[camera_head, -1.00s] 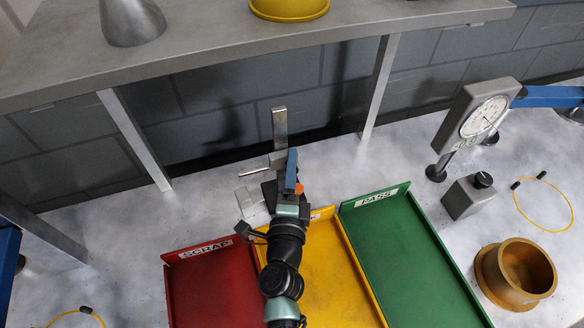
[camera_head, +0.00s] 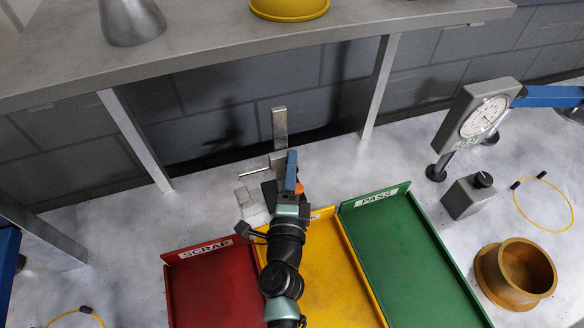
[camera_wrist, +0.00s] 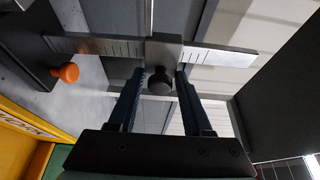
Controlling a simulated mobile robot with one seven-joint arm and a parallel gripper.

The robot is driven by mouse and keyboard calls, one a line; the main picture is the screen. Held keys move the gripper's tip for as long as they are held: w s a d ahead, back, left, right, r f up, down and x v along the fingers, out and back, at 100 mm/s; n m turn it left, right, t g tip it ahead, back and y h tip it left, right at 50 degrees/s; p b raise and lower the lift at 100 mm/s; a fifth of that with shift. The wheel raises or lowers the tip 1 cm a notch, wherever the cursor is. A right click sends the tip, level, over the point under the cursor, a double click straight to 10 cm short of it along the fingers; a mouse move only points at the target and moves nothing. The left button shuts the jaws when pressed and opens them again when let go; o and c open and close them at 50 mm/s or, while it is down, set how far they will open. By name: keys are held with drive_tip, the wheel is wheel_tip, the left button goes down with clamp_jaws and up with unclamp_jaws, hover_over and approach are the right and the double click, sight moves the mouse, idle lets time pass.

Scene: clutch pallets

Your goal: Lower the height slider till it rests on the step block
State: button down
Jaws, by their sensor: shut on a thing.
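The height gauge has a metal upright beam (camera_head: 280,122), which crosses the wrist view sideways with scale marks (camera_wrist: 105,46). Its height slider (camera_wrist: 163,52) sits partway along the beam and carries a thin arm (camera_head: 254,171) pointing left in the head view. The pale step block (camera_head: 246,199) stands below that arm, and a gap shows between them. My gripper (camera_wrist: 160,84) is shut on the slider's dark round knob (camera_wrist: 159,86), one finger on each side. In the head view my gripper (camera_head: 291,172) hides part of the slider and base.
An orange knob (camera_wrist: 66,72) sits by the gauge's base. Red (camera_head: 215,287), yellow (camera_head: 335,270) and green (camera_head: 405,245) trays lie in front. A dial gauge (camera_head: 478,115), a small grey block (camera_head: 467,198) and a brass cup (camera_head: 515,275) are right. A shelf (camera_head: 230,45) overhangs behind.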

idle(0.8)
wheel_tip(320, 180, down, 8)
drive_tip(key=b, duration=0.7)
drive_tip(key=shift+r, duration=0.2)
drive_tip(key=c, duration=0.6)
unclamp_jaws()
drive_tip(key=shift+r, duration=0.1)
